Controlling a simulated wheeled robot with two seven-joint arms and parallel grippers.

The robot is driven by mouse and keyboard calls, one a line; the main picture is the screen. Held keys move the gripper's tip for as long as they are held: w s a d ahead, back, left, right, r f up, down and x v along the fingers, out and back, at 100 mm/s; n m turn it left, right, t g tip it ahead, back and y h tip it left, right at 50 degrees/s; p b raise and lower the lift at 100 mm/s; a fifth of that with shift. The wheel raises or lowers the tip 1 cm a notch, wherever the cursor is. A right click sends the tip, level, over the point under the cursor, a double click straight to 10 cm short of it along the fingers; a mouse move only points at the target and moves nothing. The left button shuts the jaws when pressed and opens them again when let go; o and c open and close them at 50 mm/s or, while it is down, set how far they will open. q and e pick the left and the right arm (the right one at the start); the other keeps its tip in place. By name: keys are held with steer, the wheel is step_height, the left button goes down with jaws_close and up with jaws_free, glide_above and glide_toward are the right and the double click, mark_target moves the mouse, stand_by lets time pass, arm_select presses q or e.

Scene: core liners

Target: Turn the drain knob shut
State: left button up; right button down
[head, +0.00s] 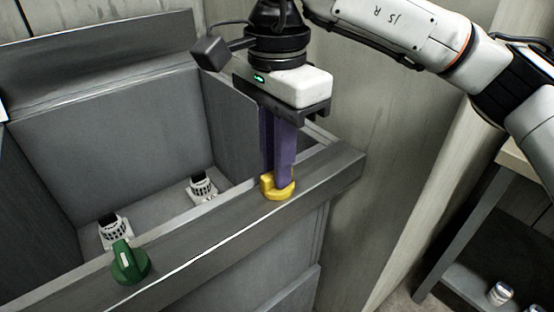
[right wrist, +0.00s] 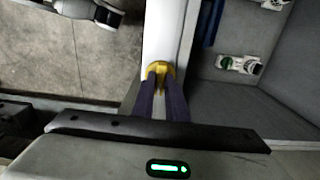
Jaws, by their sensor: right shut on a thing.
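Two knobs sit on the front rim of a grey bin, and I cannot tell from a label which is the drain knob. The yellow knob (head: 277,189) is at the right end of the rim. It also shows in the right wrist view (right wrist: 165,72). The green knob (head: 129,262) is nearer the left, with a pale mark on its handle. My right gripper (head: 279,178) points down with its purple fingers shut on the yellow knob. In the right wrist view, its fingertips (right wrist: 162,82) sit on either side of the knob's ridge. My left gripper is not in view.
The bin's grey rim (head: 215,218) runs across the front. Inside stand two white-and-black fittings, one at left (head: 114,232) and one farther right (head: 202,187). A shelf (head: 465,278) with small cans stands at far right. A wooden wall is behind.

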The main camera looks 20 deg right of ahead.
steer(key=m, duration=1.7)
steer(key=shift+m+b, duration=0.3)
steer(key=shift+b, duration=0.05)
stand_by(0.5)
steer(key=c, duration=1.8)
jaws_free()
steer(key=shift+o, duration=0.2)
